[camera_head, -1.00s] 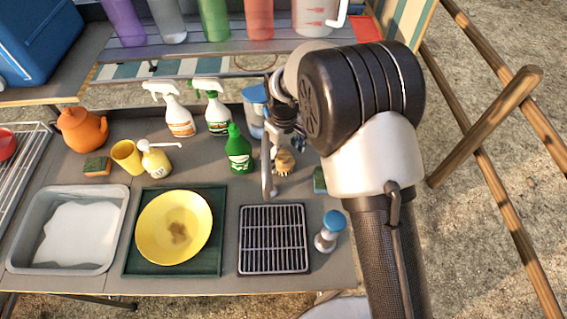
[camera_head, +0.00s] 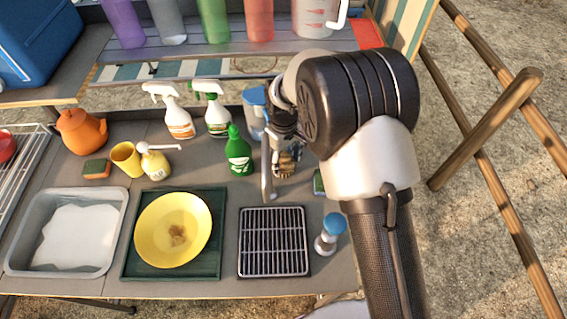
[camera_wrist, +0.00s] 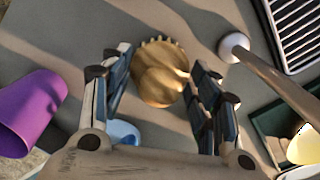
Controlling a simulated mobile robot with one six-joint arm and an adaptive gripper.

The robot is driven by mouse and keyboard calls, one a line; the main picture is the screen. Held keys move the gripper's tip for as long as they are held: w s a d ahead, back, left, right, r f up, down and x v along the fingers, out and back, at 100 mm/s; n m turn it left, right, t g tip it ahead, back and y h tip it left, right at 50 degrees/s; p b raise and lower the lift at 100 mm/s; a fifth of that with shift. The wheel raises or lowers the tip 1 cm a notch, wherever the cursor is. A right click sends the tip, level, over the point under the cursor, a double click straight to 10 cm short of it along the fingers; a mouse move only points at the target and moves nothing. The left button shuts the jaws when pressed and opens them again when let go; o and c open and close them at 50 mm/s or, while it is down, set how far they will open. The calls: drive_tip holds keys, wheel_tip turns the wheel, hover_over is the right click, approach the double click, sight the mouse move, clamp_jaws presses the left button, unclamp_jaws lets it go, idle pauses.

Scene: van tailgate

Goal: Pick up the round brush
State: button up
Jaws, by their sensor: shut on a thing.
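In the wrist view the brush (camera_wrist: 160,76) sits between my two fingers. My gripper (camera_wrist: 163,72) is shut on it, with one dark finger pad on each side. In the head view my gripper (camera_head: 288,152) comes down over the brush and partly hides it. I cannot tell whether the brush still touches the counter.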

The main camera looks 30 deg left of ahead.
sight(284, 155)
drive_tip(key=c, duration=0.4)
drive_tip(key=shift+s+r, duration=0.1)
drive_tip(key=shift+r, duration=0.15)
drive_tip(key=shift+c, duration=0.7)
wheel_tip(284, 155, up, 10)
drive_tip(key=p, duration=0.2)
drive_tip(key=shift+f+p, duration=0.25)
drive_tip(key=shift+p, duration=0.1)
clamp_jaws()
